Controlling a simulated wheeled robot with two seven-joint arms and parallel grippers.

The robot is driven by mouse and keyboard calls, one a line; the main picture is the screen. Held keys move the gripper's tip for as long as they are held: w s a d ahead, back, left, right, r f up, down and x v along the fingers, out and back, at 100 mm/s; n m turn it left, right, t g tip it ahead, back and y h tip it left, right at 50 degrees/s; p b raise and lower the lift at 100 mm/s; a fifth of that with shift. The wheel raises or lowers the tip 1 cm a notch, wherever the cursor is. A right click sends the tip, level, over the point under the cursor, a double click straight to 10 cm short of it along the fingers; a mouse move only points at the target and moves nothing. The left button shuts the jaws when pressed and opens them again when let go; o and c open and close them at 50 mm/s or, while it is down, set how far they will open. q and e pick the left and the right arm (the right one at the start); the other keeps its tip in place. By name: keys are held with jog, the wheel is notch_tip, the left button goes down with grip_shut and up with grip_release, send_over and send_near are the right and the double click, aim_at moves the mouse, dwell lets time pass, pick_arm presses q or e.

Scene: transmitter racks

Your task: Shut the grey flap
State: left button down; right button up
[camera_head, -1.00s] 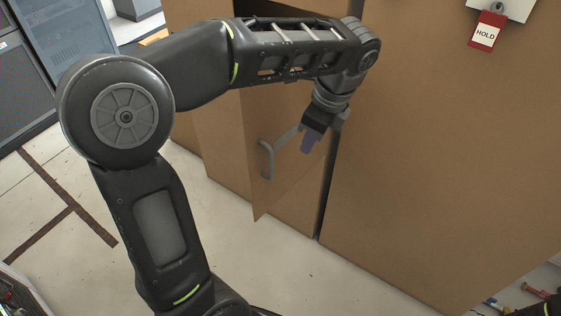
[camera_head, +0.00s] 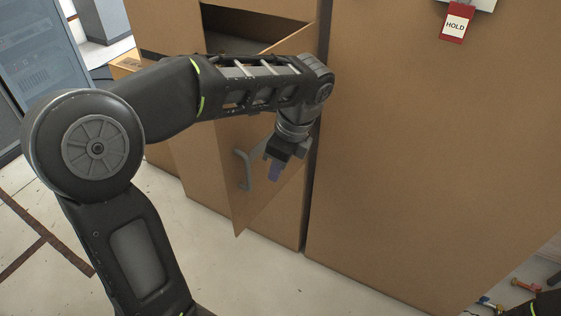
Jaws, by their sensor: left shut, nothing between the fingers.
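A brown flap (camera_head: 240,205) with a grey bar handle (camera_head: 243,172) stands open from a brown cabinet, its free lower corner jutting toward me. I see no flap that is grey; only the handle is. A dark opening (camera_head: 235,42) shows behind the flap's top edge. My left gripper (camera_head: 275,172) is shut and empty, pointing down in front of the flap, just right of the handle. I cannot tell whether it touches the flap. My left arm hides part of the flap and opening. My right gripper is not in view.
A large brown cabinet side (camera_head: 420,150) fills the right, with a red HOLD tag (camera_head: 455,27) near its top. Blue-grey racks (camera_head: 45,60) stand at the back left. Small red and yellow fittings (camera_head: 524,286) lie at the lower right. Pale floor (camera_head: 250,285) in front is clear.

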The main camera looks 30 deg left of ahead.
pick_arm(q)
jog(key=shift+s+a+f+p, duration=0.15)
jog(key=shift+a+f, duration=0.25)
jog(key=shift+a, duration=0.4)
jog(key=shift+s+a+f+p, duration=0.1)
jog(key=shift+a+f+p, duration=0.3)
jog(key=shift+a, duration=0.35)
jog(key=shift+s+a+f+p, duration=0.1)
jog(key=shift+a+f, duration=0.35)
jog(key=shift+a, duration=0.35)
